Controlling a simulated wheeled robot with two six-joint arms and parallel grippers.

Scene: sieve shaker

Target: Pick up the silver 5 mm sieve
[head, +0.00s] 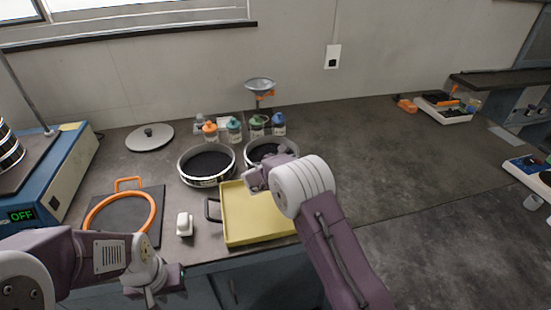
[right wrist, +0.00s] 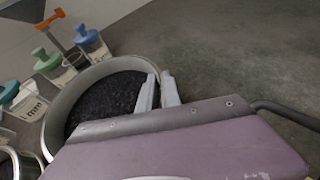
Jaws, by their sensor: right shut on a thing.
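Two round silver sieves with dark grains inside stand side by side on the bench: a left one (head: 207,180) and a right one (head: 252,146). No size label is readable on either. My right gripper (right wrist: 159,92) is shut on the rim of the right sieve, which also shows in the right wrist view (right wrist: 60,112); one finger is inside the rim and one outside. In the head view my right arm hides part of this sieve. My left gripper (head: 160,285) is low at the left front, away from the sieves; its finger opening is unclear.
A yellow tray (head: 235,228) lies in front of the sieves. Several capped bottles (head: 234,130) and a funnel (head: 260,86) stand behind them. A grey lid (head: 150,138), an orange ring (head: 150,200) and a blue device (head: 62,165) are left.

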